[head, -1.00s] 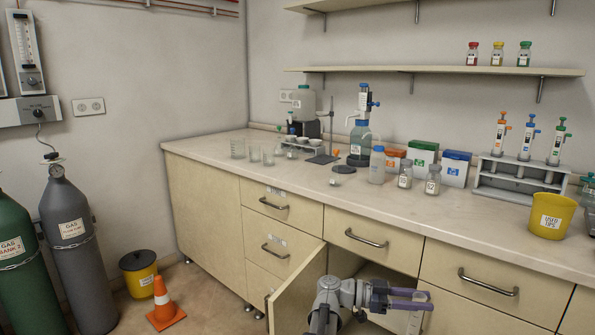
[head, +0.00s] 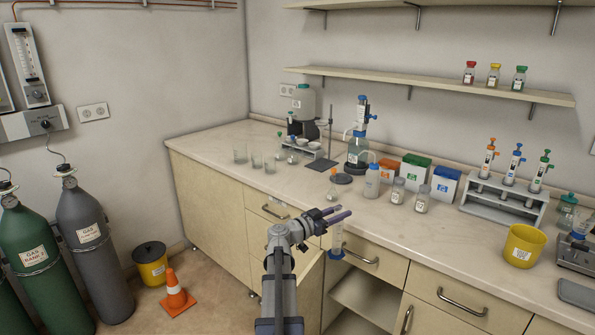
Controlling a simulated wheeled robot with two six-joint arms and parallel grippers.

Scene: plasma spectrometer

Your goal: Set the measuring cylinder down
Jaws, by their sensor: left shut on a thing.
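My left gripper (head: 338,215) is shut on the measuring cylinder (head: 337,240), a narrow clear tube with a blue foot (head: 335,255). The cylinder hangs roughly upright below the fingers, in front of the cabinet fronts near the worktop's front edge. The fingers cover its upper part. The foot appears clear of any surface. The worktop (head: 300,197) lies behind it. My right gripper is not in view.
Glass beakers (head: 256,161), a wash bottle (head: 372,181), small jars (head: 397,191) and boxes stand further back. A yellow tips bin (head: 523,246) stands at the right. The worktop's front middle is clear. An open cupboard (head: 365,298) is below.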

